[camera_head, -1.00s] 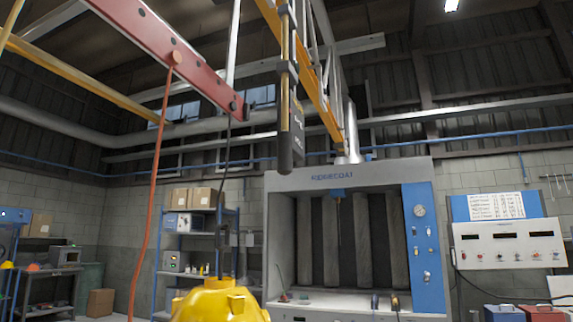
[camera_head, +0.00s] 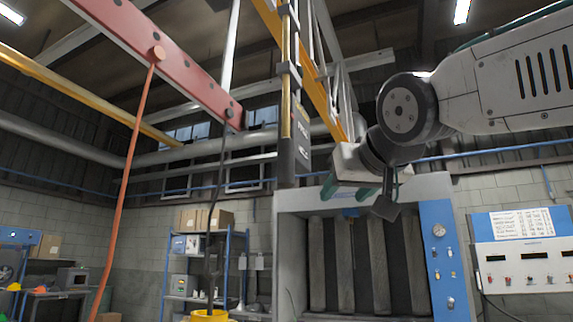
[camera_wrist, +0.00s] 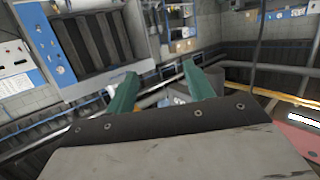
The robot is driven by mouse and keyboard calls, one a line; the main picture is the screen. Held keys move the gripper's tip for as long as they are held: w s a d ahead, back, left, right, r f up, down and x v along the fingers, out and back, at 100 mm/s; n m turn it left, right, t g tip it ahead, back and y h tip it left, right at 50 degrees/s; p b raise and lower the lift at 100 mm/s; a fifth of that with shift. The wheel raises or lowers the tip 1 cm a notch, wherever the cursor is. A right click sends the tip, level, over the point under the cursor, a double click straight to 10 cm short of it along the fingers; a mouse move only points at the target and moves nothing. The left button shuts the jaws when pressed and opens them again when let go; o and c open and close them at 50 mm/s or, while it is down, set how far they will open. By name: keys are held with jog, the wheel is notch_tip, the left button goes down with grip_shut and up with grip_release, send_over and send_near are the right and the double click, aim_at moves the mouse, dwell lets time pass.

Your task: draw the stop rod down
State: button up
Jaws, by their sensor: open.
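The stop rod (camera_head: 286,100) hangs upright near the middle of the head view, a thin brass-coloured rod with a dark thicker lower end, beside a dark plate with pale lettering. My gripper (camera_head: 358,192) is to the right of its lower end in the head view, apart from it in the picture; their difference in depth is unclear. The two teal fingers are spread, with nothing visible held. The wrist view shows the open fingers (camera_wrist: 160,74) too, with a grey shape partly hidden behind the right finger; I cannot tell what it is.
A red beam (camera_head: 165,55) carries an orange cord (camera_head: 130,180) and a dark cable (camera_head: 219,190) on the left. A yellow rail (camera_head: 318,80) runs overhead behind the rod. A grey booth with a blue panel (camera_head: 438,255) stands behind my gripper. Shelves are at the left back.

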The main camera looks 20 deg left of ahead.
aim_at(289, 155)
jog(key=s+a+r+y, duration=0.1)
jog(key=a+r, duration=0.1)
jog(key=s+a+r+n+y, duration=0.1)
jog(key=a+r, duration=0.1)
jog(key=r, duration=0.1)
jog(key=s+a+r+y, duration=0.1)
jog(key=a+r, duration=0.2)
jog(key=shift+a+r+n+t, duration=0.1)
jog(key=shift+r+n+t, duration=0.1)
jog(key=shift+n+t, duration=0.1)
jog(key=shift+y, duration=0.3)
jog(key=x, duration=0.7)
jog(key=shift+w+a, duration=0.2)
jog(key=shift+w, duration=0.05)
